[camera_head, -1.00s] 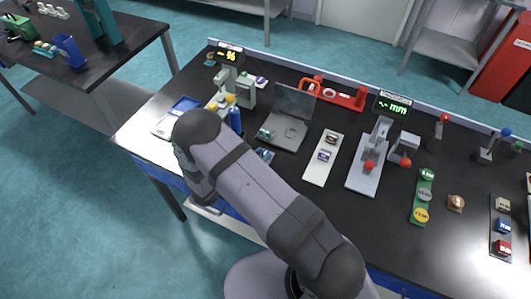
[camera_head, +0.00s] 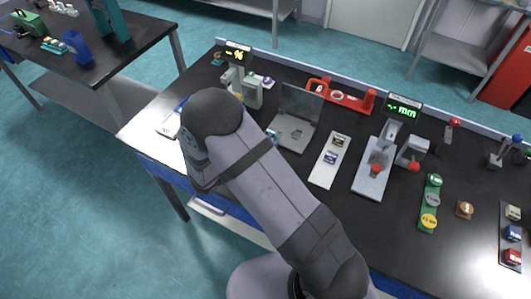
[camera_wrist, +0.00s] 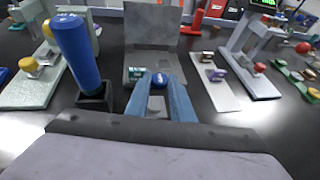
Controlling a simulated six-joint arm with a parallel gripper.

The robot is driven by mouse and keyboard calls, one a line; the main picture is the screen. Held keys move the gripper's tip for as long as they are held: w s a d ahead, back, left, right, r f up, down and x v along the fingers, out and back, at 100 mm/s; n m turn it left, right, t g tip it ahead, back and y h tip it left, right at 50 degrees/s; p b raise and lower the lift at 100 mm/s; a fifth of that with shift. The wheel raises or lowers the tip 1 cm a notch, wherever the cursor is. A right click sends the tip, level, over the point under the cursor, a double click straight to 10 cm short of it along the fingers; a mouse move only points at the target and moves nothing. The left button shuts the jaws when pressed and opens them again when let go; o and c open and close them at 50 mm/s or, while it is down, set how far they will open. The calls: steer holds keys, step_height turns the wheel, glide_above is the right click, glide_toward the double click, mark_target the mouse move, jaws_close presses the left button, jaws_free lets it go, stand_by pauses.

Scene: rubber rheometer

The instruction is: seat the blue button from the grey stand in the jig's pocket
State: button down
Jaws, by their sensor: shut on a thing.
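My gripper (camera_wrist: 160,86) shows in the wrist view as two blue fingers, shut on the blue button (camera_wrist: 160,80) at their tips. The grey plate with an upright back panel (camera_head: 301,104), which looks like the jig, lies just beyond the fingertips in the wrist view (camera_wrist: 152,36). The fingers and button overlap the plate's front, so I cannot tell whether the button touches the pocket. In the head view my arm hides the gripper and the button.
A tall blue cylinder (camera_wrist: 76,48) stands in a dark holder close to the left of my fingers. A white strip (camera_head: 323,174) with two buttons lies to the right of the jig. A gauge with a red knob (camera_head: 376,169) stands further right. A red frame (camera_head: 345,101) is behind.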

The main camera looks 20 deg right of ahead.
steer(key=shift+r+b, duration=0.35)
steer(key=shift+r, duration=1.6)
steer(key=shift+n+t+y, duration=0.3)
steer(key=shift+n+t, duration=0.1)
steer(key=shift+t, duration=0.1)
steer(key=s+f, duration=0.2)
steer(key=s+a+f, duration=0.1)
steer(key=s+f, duration=0.1)
steer(key=s, duration=0.1)
steer(key=s+a+f, duration=0.1)
steer(key=s, duration=0.2)
steer(key=shift+a+f, duration=0.1)
steer(key=shift+f, duration=0.3)
steer(key=w+d+r+m+g+h+p, duration=0.1)
steer(key=d+r+m+g+p, duration=0.15)
steer(key=d, duration=0.55)
steer(key=w+d+r+m+g+h+p, duration=0.1)
steer(key=w+d+r+m+g+h, duration=0.15)
steer(key=d, duration=0.55)
steer(key=w+a+r+n+t+y, duration=0.2)
steer(key=w+n+t+y, duration=0.1)
steer(key=w, duration=0.7)
steer(key=shift+w+n+t, duration=0.3)
steer(key=shift+n+t, duration=0.2)
steer(key=shift+n, duration=0.1)
steer(key=shift+a+f, duration=0.1)
